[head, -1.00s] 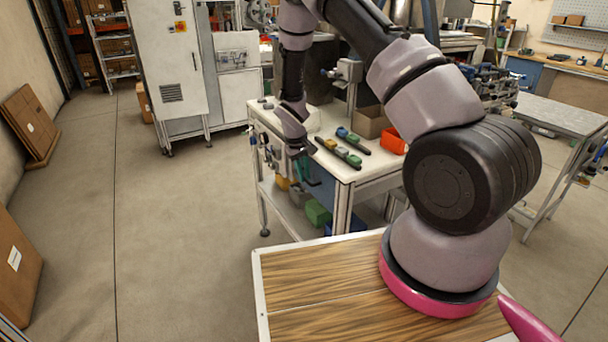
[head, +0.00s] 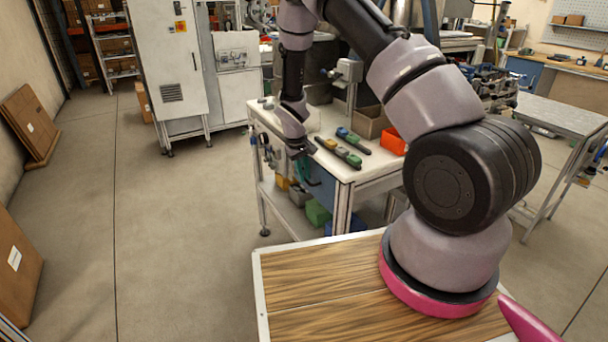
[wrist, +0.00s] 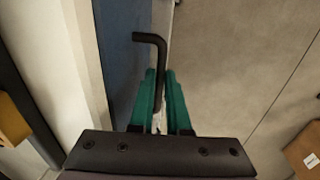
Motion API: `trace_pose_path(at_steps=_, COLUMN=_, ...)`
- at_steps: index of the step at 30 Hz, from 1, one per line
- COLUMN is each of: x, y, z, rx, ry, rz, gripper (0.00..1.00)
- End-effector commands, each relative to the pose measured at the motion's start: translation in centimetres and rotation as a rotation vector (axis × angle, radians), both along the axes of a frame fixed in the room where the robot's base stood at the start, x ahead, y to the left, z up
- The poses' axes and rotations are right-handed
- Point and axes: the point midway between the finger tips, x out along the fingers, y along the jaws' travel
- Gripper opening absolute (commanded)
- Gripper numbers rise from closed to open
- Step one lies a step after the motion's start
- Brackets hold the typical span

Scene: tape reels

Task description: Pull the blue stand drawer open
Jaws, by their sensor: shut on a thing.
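The blue drawer front of the stand (head: 322,190) shows below the white worktop in the head view, partly hidden by my gripper. In the wrist view it is the dark blue strip (wrist: 124,45) left of the fingers. A black bent bar handle (wrist: 150,38) stands off beside it. My gripper (wrist: 160,78) has its two teal fingers closed around the lower part of the handle; the bent upper end sticks out past the fingertips. In the head view my gripper (head: 304,168) is at the stand's front. How far out the drawer is, I cannot tell.
Several tools and a grey-brown bin (head: 371,122) lie on the white worktop (head: 335,168) with an orange bin (head: 394,143). A green bin (head: 318,212) sits on the lower shelf. The concrete floor (head: 190,220) left of the stand is clear.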

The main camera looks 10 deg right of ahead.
Motion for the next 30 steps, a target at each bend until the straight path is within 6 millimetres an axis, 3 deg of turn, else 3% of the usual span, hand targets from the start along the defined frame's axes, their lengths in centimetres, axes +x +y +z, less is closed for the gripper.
trace_pose_path(at_steps=11, x=0.0, y=0.2, z=0.0, rx=0.000, ry=0.000, rz=0.000, gripper=0.00)
trace_pose_path(at_steps=17, x=-0.6, y=2.1, z=0.0, rx=0.000, ry=0.000, rz=0.003, gripper=0.00)
trace_pose_path(at_steps=23, x=-2.0, y=6.2, z=0.0, rx=0.001, ry=0.000, rz=0.007, gripper=0.00)
trace_pose_path(at_steps=30, x=-4.0, y=12.5, z=0.1, rx=0.001, ry=-0.001, rz=0.007, gripper=0.00)
